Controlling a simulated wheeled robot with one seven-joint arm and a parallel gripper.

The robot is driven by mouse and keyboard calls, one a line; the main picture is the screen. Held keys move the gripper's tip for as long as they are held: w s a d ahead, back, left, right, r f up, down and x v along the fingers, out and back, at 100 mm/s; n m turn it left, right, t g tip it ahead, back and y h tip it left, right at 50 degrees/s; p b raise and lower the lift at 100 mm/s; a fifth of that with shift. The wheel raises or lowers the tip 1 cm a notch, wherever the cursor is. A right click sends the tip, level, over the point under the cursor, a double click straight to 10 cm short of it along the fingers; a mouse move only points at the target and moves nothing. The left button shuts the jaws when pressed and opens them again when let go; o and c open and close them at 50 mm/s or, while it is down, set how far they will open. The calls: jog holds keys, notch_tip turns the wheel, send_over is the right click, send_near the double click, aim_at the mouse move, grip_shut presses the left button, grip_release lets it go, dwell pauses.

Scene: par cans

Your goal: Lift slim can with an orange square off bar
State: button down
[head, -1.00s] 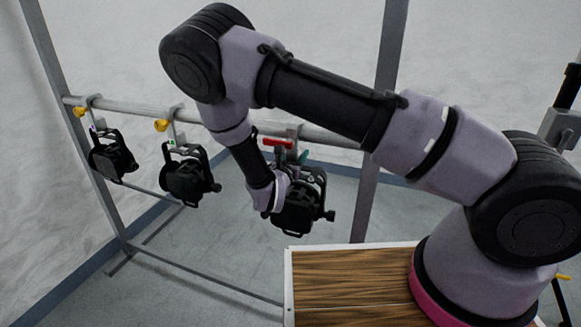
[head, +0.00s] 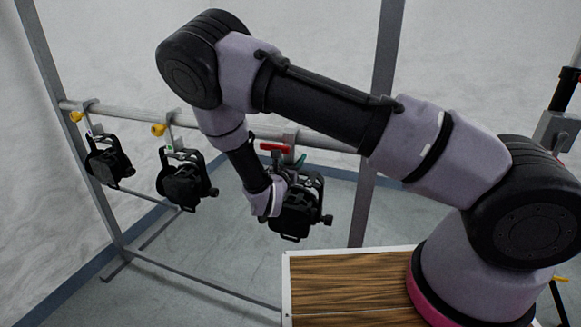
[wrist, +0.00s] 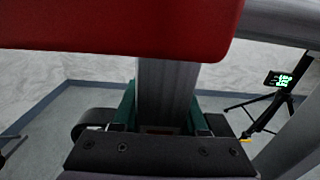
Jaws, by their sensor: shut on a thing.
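A black can (head: 296,212) hangs at the right of the three on the grey bar (head: 225,124). Its grey hook stem shows close up in the wrist view (wrist: 166,85). A red handle (head: 273,147) sits at its top and fills the top of the wrist view (wrist: 120,25). My gripper (head: 286,172) is at this stem, just below the red handle. In the wrist view its teal fingers (wrist: 163,112) are shut on either side of the stem. The hook still appears to be over the bar. I cannot make out an orange square on this can.
Two more black cans with yellow knobs hang to the left, one in the middle (head: 184,186) and one at far left (head: 106,163). A wooden-topped box (head: 345,285) stands in front. An upright post (head: 376,130) is right of the held can.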

jog(key=shift+r, duration=0.2)
jog(key=r+v, duration=0.3)
jog(key=v, duration=1.5)
dwell(0.3)
